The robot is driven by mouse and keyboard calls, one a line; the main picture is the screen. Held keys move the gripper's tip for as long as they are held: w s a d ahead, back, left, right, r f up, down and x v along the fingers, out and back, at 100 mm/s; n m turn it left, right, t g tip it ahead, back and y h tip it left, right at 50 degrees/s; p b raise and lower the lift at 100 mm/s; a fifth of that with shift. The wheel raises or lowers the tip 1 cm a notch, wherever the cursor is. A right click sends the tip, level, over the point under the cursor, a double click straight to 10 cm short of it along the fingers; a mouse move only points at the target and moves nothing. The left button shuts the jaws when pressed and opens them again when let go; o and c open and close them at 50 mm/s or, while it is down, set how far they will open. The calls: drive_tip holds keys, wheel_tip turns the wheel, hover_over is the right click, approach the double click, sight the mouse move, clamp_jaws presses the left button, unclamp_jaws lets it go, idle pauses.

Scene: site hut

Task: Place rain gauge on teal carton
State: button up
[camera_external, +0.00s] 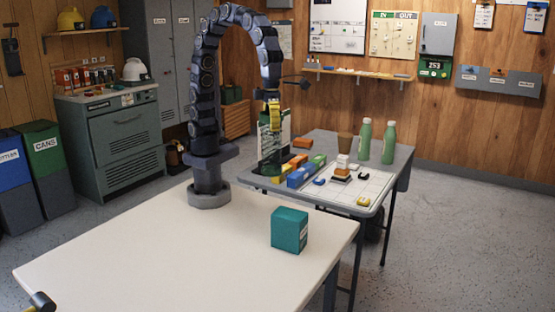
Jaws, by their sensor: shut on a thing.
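The teal carton (289,230) is a small box standing upright on the white table, near its right edge. My arm arches up and over to the back right, and my gripper (271,98) points down above the left part of the grey table, well away from the carton. It is shut on a small yellow thing (274,116), which appears to be the rain gauge. The fingers and the lower end of the gauge are too small to make out clearly against the dark green stand behind or below.
The grey table (398,163) holds a white gridded board (374,187), colored blocks (298,177), two green bottles (389,142) and a brown cup (345,145). The white table (190,262) is clear around the carton. A black-headed tool (42,301) shows at the front left.

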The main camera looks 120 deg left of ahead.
drive_tip(key=w+d+f, duration=0.1)
drive_tip(key=w+f, duration=0.6)
drive_tip(key=f, duration=0.3)
drive_tip(key=shift+d, duration=0.3)
drive_tip(key=shift+s+f, duration=0.1)
drive_tip(key=o, duration=1.2)
drive_tip(key=shift+o, duration=0.2)
